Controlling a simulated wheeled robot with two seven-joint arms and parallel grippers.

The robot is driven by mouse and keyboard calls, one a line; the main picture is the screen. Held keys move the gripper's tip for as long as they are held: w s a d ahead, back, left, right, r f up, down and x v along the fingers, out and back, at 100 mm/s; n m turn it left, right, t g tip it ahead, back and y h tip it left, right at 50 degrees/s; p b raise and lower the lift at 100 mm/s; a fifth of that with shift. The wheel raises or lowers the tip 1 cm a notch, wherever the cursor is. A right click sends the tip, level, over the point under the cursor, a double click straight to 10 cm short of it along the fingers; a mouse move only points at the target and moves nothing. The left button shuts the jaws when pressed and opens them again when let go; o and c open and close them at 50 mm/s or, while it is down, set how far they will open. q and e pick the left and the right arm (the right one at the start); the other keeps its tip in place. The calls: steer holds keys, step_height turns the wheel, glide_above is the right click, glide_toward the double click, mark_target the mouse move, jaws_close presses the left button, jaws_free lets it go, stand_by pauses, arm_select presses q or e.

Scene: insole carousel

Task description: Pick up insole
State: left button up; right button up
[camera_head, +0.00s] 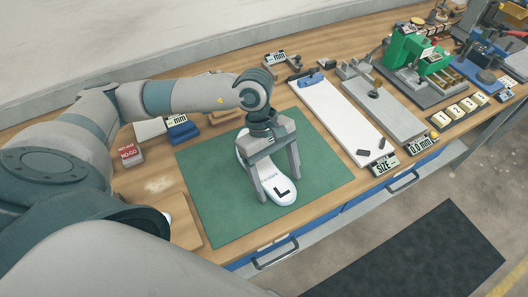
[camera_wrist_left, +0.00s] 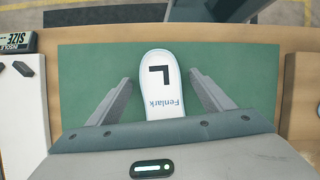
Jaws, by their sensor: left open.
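A white insole (camera_head: 283,191) with a black "L" lies flat on a green mat (camera_head: 215,207). It also shows in the left wrist view (camera_wrist_left: 158,92), with "Fenlark" printed on it. My left gripper (camera_head: 278,190) is above the insole, pointing down, its two fingers open on either side of it. In the left wrist view the fingers of my left gripper (camera_wrist_left: 160,90) stand apart from both edges of the insole. The gripper body hides the insole's middle in the head view. My right gripper is not in view.
A white board (camera_head: 330,115) with a "SIZE" display (camera_head: 384,166) lies right of the mat. Beyond it are a grey fixture (camera_head: 380,105) and green machines (camera_head: 412,50). The mat around the insole is clear.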

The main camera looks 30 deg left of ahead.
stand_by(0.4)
arm_select(q)
steer(key=c, duration=1.1)
steer(key=shift+c, duration=0.2)
steer(key=shift+r, duration=0.1)
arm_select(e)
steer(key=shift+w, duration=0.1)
